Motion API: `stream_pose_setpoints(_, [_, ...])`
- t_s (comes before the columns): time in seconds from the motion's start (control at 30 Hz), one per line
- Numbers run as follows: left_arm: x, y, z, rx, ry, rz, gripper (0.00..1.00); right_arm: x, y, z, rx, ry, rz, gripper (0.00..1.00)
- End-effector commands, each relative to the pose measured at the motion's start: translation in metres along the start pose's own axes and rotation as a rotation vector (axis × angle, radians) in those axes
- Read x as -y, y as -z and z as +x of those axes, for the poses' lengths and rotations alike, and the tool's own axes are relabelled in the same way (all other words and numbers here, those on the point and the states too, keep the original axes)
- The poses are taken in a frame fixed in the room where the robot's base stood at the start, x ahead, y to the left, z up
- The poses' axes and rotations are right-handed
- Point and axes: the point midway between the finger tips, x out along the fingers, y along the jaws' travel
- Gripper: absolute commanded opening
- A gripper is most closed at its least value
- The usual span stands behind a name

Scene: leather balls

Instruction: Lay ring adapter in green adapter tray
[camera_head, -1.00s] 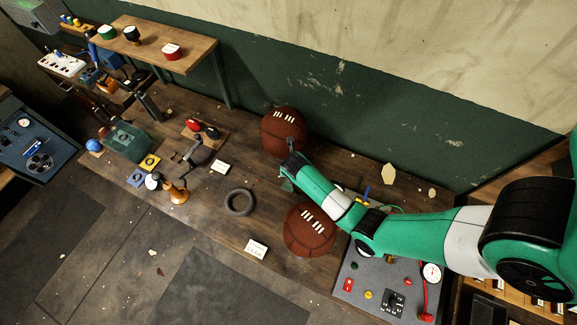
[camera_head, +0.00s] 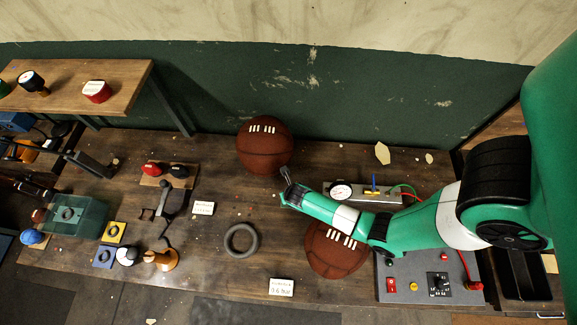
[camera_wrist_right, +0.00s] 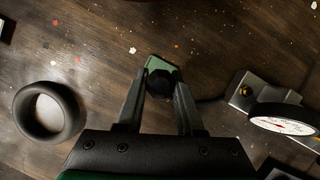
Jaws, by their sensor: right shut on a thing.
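The green adapter tray (camera_head: 92,213) is a see-through green box at the left of the bench; a dark ring shows within its outline. My right gripper (camera_head: 288,178) is over the middle of the bench, between two brown balls and well right of the tray. In the right wrist view its fingers (camera_wrist_right: 160,88) are shut on a small dark rounded piece (camera_wrist_right: 160,80). A greenish part shows at the fingertips. I cannot tell whether the dark piece is the ring adapter. My left gripper is not in view.
One ball (camera_head: 264,146) stands behind the gripper; the other (camera_head: 336,250) is partly behind my right arm. A grey ring (camera_head: 241,240) lies on the bench. A gauge (camera_head: 340,191) is close right. Yellow (camera_head: 114,232) and blue (camera_head: 103,257) pads lie near the tray.

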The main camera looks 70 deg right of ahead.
Motion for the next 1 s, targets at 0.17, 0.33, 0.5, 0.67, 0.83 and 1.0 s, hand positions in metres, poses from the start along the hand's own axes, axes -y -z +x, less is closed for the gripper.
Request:
stream_pose_setpoints(0.17, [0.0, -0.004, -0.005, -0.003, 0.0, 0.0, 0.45, 0.0, 0.007, 0.019, 0.0, 0.0, 0.0, 0.0])
stream_pose_setpoints(0.33, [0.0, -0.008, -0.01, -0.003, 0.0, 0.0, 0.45, 0.0, 0.013, 0.032, -0.001, 0.001, 0.0, 0.0])
stream_pose_setpoints(0.5, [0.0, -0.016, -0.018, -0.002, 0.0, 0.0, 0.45, 0.0, 0.023, 0.057, 0.0, 0.001, -0.001, 0.0])
stream_pose_setpoints(0.67, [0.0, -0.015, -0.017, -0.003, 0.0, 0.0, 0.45, 0.0, 0.022, 0.057, 0.002, -0.001, 0.0, 0.0])
stream_pose_setpoints(0.83, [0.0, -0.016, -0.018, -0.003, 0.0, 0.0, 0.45, 0.0, 0.024, 0.058, 0.001, 0.0, 0.0, 0.0])
stream_pose_setpoints(1.0, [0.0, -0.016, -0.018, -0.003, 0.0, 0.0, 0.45, 0.0, 0.024, 0.059, 0.0, 0.0, 0.0, 0.54])
